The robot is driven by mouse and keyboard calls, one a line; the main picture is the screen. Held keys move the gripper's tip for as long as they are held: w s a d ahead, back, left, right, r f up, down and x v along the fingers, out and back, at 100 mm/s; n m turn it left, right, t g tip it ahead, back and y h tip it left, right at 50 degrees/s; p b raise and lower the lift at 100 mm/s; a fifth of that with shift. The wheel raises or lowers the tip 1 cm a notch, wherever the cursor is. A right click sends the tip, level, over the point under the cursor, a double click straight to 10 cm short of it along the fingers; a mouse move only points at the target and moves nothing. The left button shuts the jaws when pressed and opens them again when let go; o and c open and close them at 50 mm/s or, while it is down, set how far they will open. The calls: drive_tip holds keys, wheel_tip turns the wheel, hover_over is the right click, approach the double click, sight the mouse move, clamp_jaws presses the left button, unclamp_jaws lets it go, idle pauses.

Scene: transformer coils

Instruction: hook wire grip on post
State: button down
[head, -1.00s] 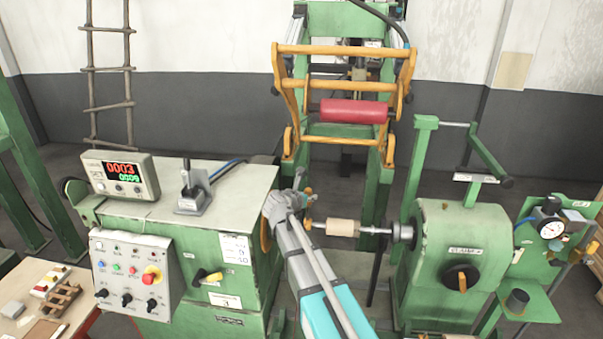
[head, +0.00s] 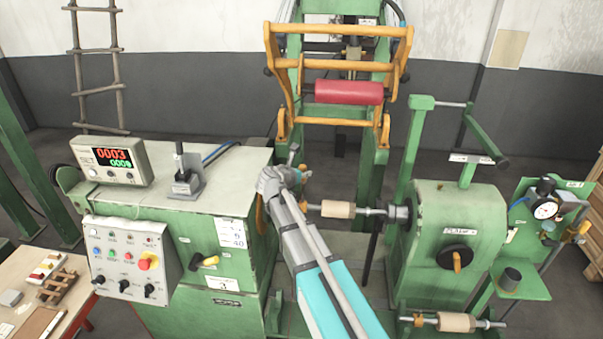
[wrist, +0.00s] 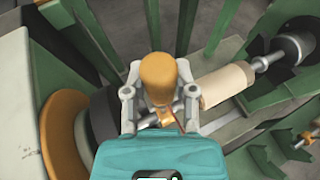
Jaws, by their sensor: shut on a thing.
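The wire grip (wrist: 158,78) has a rounded orange-brown handle and a brass-coloured part below it. My gripper (wrist: 160,104) is shut on it, with one grey finger on each side, in the wrist view. In the head view my gripper (head: 290,178) is beside the right end of the green winding machine, and a small orange bit of the grip shows just past it. A green upright post (head: 408,150) with a rod at its top stands to the right, apart from my gripper. I cannot tell whether this is the task's post. Any wire is too thin to make out.
A pale wooden coil core (head: 338,209) sits on the shaft right of my gripper, close by in the wrist view. The green tailstock (head: 450,220) stands further right. Behind is a yellow frame (head: 340,55) with a red roller (head: 349,92).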

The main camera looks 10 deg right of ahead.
sight(303, 182)
drive_tip(key=shift+f+b, duration=1.75)
drive_tip(key=shift+f, duration=0.25)
drive_tip(key=shift+f+b, duration=2.3)
idle(0.4)
drive_tip(key=shift+c, duration=1.8)
unclamp_jaws()
drive_tip(key=shift+r, duration=0.1)
